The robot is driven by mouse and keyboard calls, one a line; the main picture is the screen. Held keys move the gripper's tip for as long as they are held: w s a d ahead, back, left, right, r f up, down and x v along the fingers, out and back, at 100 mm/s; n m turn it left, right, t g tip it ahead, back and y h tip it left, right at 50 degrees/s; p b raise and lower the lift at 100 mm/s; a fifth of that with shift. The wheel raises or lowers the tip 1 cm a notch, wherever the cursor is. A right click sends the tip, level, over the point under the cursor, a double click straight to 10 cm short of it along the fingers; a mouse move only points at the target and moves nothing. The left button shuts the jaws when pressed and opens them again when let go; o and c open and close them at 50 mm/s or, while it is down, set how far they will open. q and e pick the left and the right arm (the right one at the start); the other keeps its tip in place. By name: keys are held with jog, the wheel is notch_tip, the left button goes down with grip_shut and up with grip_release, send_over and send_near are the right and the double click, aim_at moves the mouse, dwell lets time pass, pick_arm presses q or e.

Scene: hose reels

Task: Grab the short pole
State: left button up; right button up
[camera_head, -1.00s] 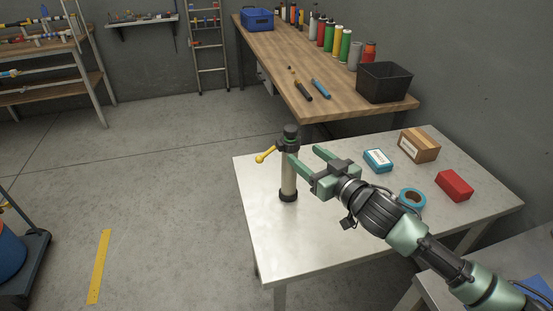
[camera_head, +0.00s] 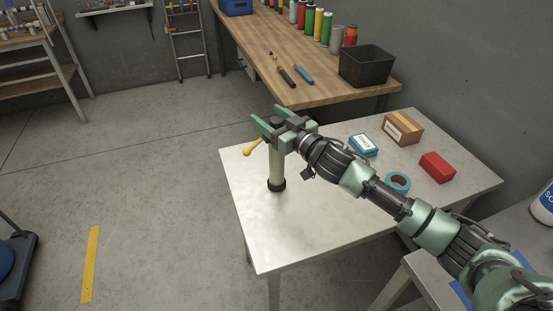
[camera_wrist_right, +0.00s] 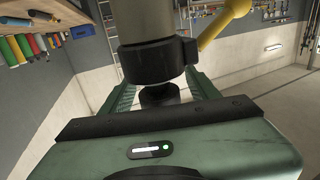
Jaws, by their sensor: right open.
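The short pole (camera_head: 276,165) is pale with a black foot, a dark collar and cap, and a yellow lever (camera_head: 253,147) on its left. It stands upright on the grey metal table (camera_head: 310,220). My right gripper (camera_head: 265,113) is open at the pole's upper end, its green fingers around the dark top. In the right wrist view the pole (camera_wrist_right: 150,25), its collar and the yellow lever (camera_wrist_right: 222,22) show close up, with a finger on each side. Contact cannot be told. My left gripper is not in view.
On the table's right are a blue box (camera_head: 363,145), a cardboard box (camera_head: 402,128), a red box (camera_head: 437,167) and a blue tape roll (camera_head: 398,182). A wooden workbench (camera_head: 275,55) behind bears a black bin (camera_head: 367,66) and several bottles. The table's front left is clear.

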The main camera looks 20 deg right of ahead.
grip_shut()
jog(key=shift+r, duration=0.1)
dwell(1.2)
